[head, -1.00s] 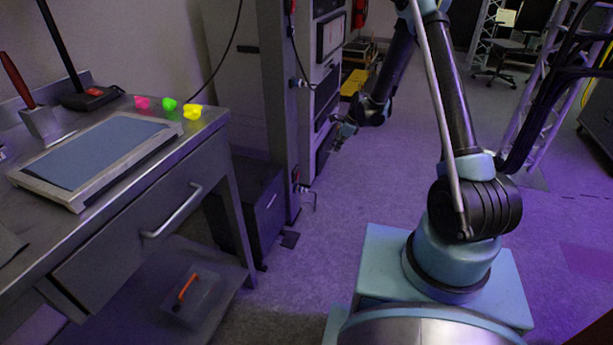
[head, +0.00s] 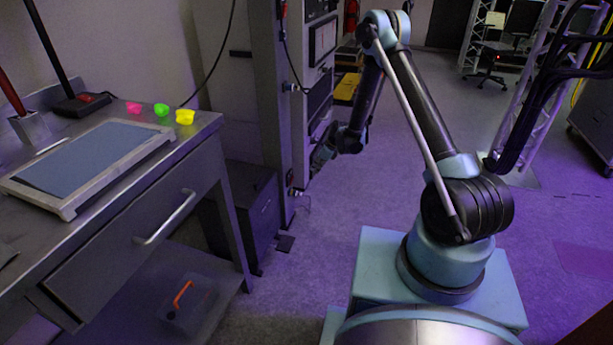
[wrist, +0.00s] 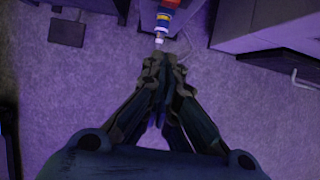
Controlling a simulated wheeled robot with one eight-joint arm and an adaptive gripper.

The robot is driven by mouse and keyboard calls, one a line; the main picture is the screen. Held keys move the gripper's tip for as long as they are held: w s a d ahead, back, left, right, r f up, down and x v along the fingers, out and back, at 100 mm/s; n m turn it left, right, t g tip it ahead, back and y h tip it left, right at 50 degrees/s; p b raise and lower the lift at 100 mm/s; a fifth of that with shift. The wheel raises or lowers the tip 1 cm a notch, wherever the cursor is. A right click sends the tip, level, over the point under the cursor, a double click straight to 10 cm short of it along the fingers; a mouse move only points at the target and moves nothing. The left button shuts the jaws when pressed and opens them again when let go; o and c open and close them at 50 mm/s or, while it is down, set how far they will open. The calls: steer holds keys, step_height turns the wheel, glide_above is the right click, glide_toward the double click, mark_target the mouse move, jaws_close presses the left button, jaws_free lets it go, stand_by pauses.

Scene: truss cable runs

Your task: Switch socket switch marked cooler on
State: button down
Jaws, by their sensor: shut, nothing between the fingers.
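My gripper (head: 317,168) is shut and empty, low beside the grey cabinet column in the head view. In the wrist view my gripper (wrist: 163,62) points at a small fitting (wrist: 162,20) with red, blue and yellow parts and a pale metal tip. Its tips are close to the metal tip; I cannot tell if they touch. No marking reading "cooler" is legible, so I cannot tell which part is the switch.
A metal workbench (head: 193,165) with a blue-topped panel (head: 88,155) stands at left. The grey cabinet column (head: 270,95) is close to my gripper. A truss with cables (head: 530,110) stands at right.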

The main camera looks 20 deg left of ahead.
mark_target(292, 180)
steer(key=a+f, duration=0.7)
steer(key=a, duration=0.1)
steer(key=shift+w+f, duration=0.3)
steer(key=shift+f, duration=0.1)
steer(key=shift+a, duration=0.1)
